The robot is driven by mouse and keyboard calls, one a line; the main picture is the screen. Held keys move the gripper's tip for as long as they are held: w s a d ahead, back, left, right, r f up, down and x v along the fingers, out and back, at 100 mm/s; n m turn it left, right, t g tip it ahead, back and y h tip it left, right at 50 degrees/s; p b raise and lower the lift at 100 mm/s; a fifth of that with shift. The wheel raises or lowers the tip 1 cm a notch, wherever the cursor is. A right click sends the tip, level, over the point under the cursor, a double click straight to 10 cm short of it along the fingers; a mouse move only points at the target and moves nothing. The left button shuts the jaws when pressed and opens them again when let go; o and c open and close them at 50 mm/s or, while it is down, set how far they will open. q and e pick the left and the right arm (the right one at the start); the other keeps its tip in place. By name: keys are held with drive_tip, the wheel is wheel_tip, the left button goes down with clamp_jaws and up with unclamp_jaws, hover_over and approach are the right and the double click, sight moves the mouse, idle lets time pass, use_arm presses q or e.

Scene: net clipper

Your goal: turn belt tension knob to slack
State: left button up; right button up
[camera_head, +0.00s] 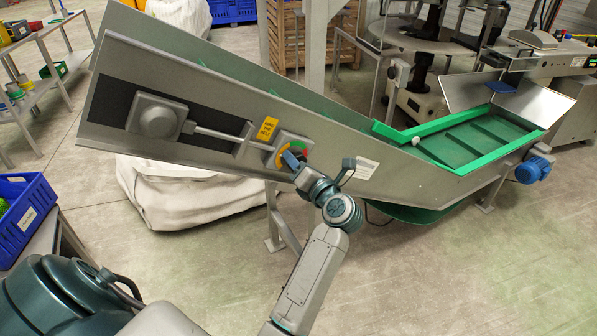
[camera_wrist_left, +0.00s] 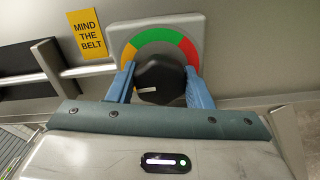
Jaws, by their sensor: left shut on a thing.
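The black belt tension knob (camera_wrist_left: 158,72) sits on a grey square plate with a dial (camera_wrist_left: 186,46) of yellow at left, green at top and red at right. The knob's white mark lies level, pointing left toward the lower end of the yellow arc. My left gripper (camera_wrist_left: 160,86) has one blue finger on each side of the knob and is shut on it. In the head view, my left gripper (camera_head: 291,162) reaches the dial plate (camera_head: 299,140) on the conveyor's side and hides most of the knob. My right gripper is not in view.
The sloping conveyor (camera_head: 230,105) crosses the view, with a yellow "MIND THE BELT" sign (camera_head: 266,129) left of the dial. A rod and grey housing (camera_head: 157,116) are farther left. A blue crate (camera_head: 24,215) is at lower left. Floor at lower right is clear.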

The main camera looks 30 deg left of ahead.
use_arm(q)
drive_tip(key=shift+f+n+b, duration=0.15)
drive_tip(key=shift+n+b, duration=0.15)
drive_tip(key=shift+n, duration=0.3)
